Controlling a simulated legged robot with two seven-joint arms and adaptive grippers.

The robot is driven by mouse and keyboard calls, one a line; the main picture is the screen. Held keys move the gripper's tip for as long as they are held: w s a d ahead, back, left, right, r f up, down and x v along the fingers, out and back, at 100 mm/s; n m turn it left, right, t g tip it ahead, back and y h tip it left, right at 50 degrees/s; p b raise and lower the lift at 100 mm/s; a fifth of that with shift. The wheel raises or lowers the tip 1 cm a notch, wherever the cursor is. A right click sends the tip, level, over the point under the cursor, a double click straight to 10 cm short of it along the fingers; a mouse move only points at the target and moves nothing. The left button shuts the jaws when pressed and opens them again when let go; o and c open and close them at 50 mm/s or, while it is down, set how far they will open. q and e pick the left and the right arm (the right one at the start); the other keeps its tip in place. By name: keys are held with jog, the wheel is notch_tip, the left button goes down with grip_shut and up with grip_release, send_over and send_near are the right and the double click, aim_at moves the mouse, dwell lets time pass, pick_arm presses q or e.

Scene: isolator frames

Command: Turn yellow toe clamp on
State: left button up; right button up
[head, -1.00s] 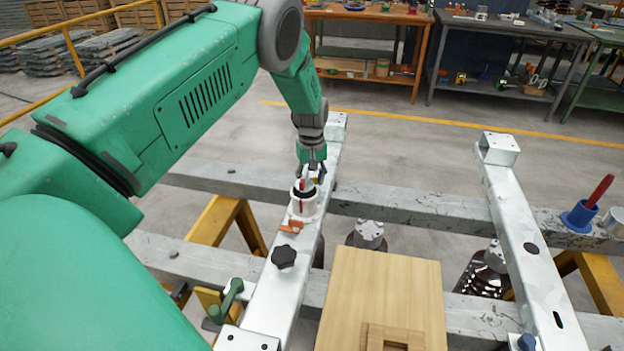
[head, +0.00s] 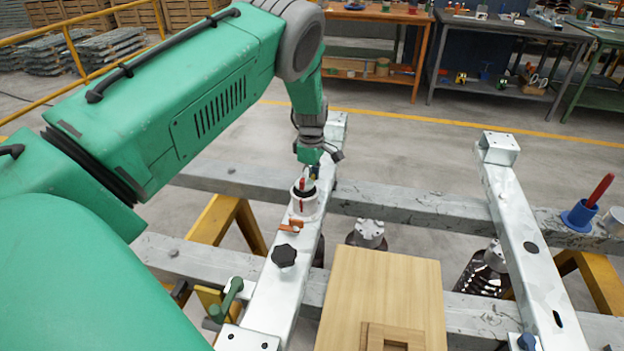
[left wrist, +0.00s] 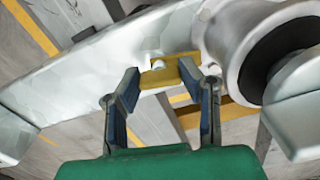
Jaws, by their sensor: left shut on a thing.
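The yellow toe clamp (left wrist: 168,74) shows in the left wrist view as a small yellow piece with a pale bolt head, at the edge of the pale metal beam (left wrist: 100,72). My left gripper (left wrist: 167,82) has its two blue-grey fingers on either side of this piece and is shut on it. In the head view my left gripper (head: 312,172) is low over the far part of the left beam, just behind a white cup-like fixture (head: 303,204). The clamp cannot be made out there. My right gripper is not in view.
The white fixture (left wrist: 240,45) stands close to the right finger. A black star knob (head: 284,256) and a green-handled clamp (head: 228,297) are nearer on the beam. A wooden board (head: 380,290) lies to the right. A second pale beam (head: 525,230) stands further right.

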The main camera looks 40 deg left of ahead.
pick_arm(q)
jog(key=shift+w+r+n, duration=0.1)
jog(key=shift+w+n, duration=0.05)
jog(key=shift+n, duration=0.75)
jog(key=o, duration=1.1)
